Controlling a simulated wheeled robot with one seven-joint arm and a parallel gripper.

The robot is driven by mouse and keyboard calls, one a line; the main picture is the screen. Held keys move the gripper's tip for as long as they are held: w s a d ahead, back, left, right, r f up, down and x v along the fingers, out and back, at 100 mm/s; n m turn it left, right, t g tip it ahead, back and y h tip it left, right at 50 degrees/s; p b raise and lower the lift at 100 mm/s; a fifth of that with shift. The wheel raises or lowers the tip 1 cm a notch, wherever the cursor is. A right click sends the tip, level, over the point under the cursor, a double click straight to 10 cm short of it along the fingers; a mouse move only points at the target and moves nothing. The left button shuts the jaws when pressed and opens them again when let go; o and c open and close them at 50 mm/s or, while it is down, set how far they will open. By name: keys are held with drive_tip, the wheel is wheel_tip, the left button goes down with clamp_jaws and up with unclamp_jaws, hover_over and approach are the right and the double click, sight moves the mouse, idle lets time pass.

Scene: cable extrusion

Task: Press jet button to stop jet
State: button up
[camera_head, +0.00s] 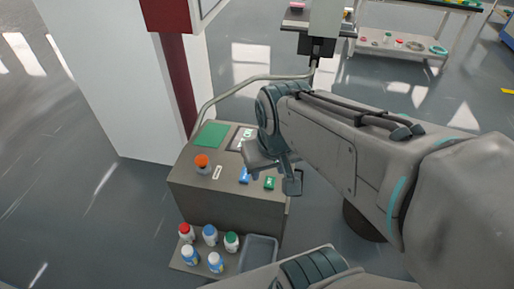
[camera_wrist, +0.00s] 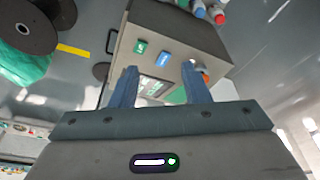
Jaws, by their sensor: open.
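A grey-brown control box (camera_head: 228,203) stands left of my arm in the head view. On its top are a blue button block (camera_head: 244,175) and a green button block (camera_head: 269,183) side by side. Both blocks also show in the wrist view, blue (camera_wrist: 164,58) and green (camera_wrist: 140,47), with lettering too small to read. I cannot tell which is the jet button. My gripper (camera_head: 272,171) hangs over the right part of the box top. In the wrist view my gripper (camera_wrist: 159,83) has its two blue fingers apart, with a display panel (camera_wrist: 154,88) showing between them and nothing held.
An orange-topped knob or bottle (camera_head: 202,163) and a green sheet (camera_head: 210,135) are on the box. Several capped bottles (camera_head: 210,234) and a grey bin (camera_head: 259,254) sit at its foot. A cable (camera_head: 233,90) runs behind it. A dark spool (camera_wrist: 27,27) shows in the wrist view.

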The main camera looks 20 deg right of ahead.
clamp_jaws()
idle(1.4)
